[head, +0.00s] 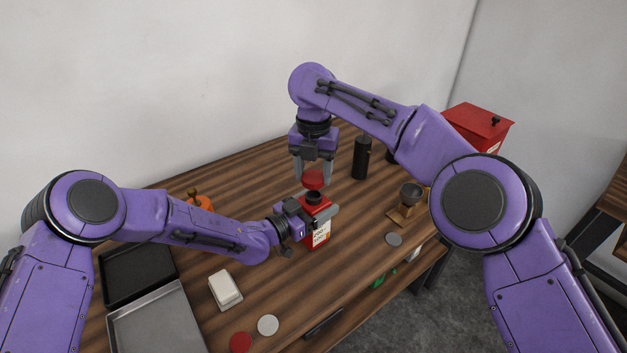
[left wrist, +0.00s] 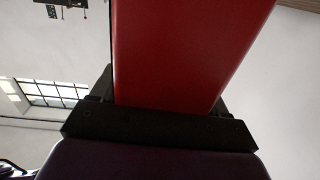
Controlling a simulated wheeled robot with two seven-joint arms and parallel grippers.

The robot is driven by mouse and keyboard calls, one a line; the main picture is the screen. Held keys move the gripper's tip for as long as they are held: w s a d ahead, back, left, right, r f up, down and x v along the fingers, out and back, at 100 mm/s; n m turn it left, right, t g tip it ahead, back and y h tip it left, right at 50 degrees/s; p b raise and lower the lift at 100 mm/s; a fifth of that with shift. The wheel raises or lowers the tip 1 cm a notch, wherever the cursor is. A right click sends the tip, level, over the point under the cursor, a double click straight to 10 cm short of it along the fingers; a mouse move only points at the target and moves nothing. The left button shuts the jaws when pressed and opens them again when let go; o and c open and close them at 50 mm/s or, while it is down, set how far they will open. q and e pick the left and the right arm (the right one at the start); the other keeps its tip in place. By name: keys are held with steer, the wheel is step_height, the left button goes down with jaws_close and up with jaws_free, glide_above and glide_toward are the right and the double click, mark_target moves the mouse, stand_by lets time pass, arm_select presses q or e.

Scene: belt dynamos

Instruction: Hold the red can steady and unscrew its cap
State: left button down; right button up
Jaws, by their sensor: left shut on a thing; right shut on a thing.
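The red can (head: 318,232) with a pale label stands upright on the wooden table. My left gripper (head: 312,214) is shut on its body from the left side. The can's red side fills the middle of the left wrist view (left wrist: 180,55), between the dark jaws. My right gripper (head: 313,176) points straight down above the can and is shut on the red cap (head: 314,179). The can's dark neck (head: 314,198) shows under the cap. The cap appears raised off the neck, with a small gap between.
Left of the can are a white block (head: 225,289), a black tray (head: 138,273), a grey tray (head: 153,322) and an orange object (head: 202,202). A black cylinder (head: 361,158) and a wooden stand (head: 402,216) are to the right. Discs lie near the front edge.

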arm_select(q)
steer(key=shift+c, duration=1.2)
jaws_free()
steer(key=shift+f, duration=0.2)
steer(key=shift+o, duration=1.2)
steer(key=shift+w+a, duration=0.1)
steer(key=shift+w, duration=0.05)
